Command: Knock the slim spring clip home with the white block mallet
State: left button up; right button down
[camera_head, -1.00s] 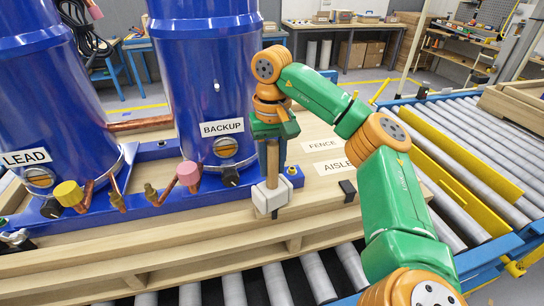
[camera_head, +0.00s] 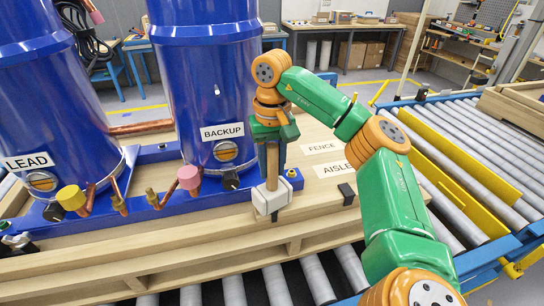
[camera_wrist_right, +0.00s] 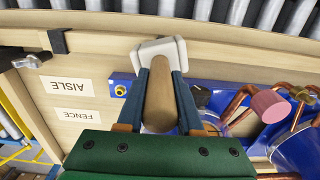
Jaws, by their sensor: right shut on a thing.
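My right gripper (camera_head: 272,150) is shut on the wooden handle of the white block mallet (camera_head: 270,199). The handle points down and the white head is at the bottom, by the pallet's front edge. In the right wrist view the fingers (camera_wrist_right: 157,88) lie on either side of the handle, with the mallet head (camera_wrist_right: 161,50) beyond them. A black clip (camera_head: 346,193) sits on the pallet edge to the right of the mallet, apart from it; it also shows in the wrist view (camera_wrist_right: 58,42). Something small and dark shows under the mallet head; I cannot tell whether it is a clip. My left gripper is out of view.
Two blue compressor tanks, labelled LEAD (camera_head: 40,110) and BACKUP (camera_head: 208,90), stand left of the mallet on the wooden pallet (camera_head: 150,252). Copper pipes with pink (camera_head: 189,177) and yellow (camera_head: 70,197) caps project nearby. Roller conveyors (camera_head: 455,160) lie right and in front.

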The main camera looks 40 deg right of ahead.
aim_at(272, 144)
jog(key=shift+f, duration=0.45)
jog(key=shift+r+p, duration=0.4)
jog(key=shift+r, duration=3.2)
jog(key=c, duration=1.3)
grip_release()
jog(key=shift+c, duration=0.2)
grip_shut()
